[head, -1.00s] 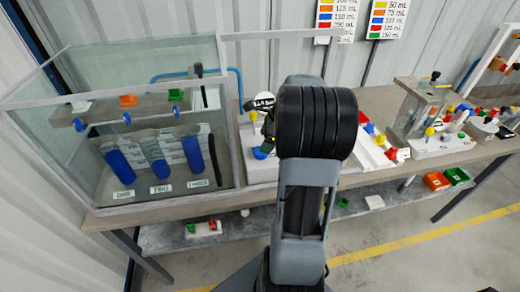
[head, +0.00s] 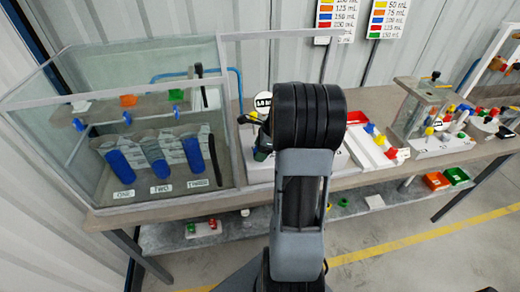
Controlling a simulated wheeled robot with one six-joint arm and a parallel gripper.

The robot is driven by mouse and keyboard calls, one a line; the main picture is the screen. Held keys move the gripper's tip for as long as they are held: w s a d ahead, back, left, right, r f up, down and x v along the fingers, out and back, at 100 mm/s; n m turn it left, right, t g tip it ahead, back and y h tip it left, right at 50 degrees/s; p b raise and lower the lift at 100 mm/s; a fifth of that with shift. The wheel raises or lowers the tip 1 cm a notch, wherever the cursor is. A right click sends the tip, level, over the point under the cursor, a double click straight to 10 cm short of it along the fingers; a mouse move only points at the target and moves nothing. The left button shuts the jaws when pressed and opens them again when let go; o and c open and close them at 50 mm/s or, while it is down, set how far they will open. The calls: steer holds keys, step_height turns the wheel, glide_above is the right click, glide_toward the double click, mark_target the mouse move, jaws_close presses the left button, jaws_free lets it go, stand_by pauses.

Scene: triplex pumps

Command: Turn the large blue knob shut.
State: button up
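My gripper (head: 261,147) is at the white pump unit (head: 260,172) in the middle of the bench, mostly hidden behind my arm's black wrist. Only a dark part of it shows at the left edge of the wrist, low over the unit. I cannot tell whether its fingers are open or shut. The large blue knob cannot be made out now; my gripper and wrist cover the place where a blue knob showed earlier. I cannot tell whether they touch.
A glass tank (head: 130,130) with blue cylinders stands close on the left. A white tray (head: 372,150) with coloured blocks lies to the right. Further right are a clear box (head: 420,105) and red and green bins (head: 436,180). A bench shelf (head: 225,232) is below.

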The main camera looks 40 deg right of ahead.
steer(key=c, duration=0.6)
steer(key=shift+n, duration=0.4)
steer(key=shift+r+n+g+y+p, duration=0.1)
steer(key=shift+n+g+y+p, duration=0.45)
steer(key=shift+n, duration=0.55)
steer(key=n+g+p, duration=0.1)
steer(key=n, duration=0.2)
steer(key=shift+n, duration=0.4)
steer(key=n+g, duration=0.1)
steer(key=n, duration=0.1)
steer(key=n+g+p, duration=0.1)
steer(key=n, duration=0.2)
steer(key=shift+h, duration=0.25)
steer(key=n+g, duration=0.1)
steer(key=n, duration=0.2)
steer(key=n+g+h+p, duration=0.1)
steer(key=n, duration=0.2)
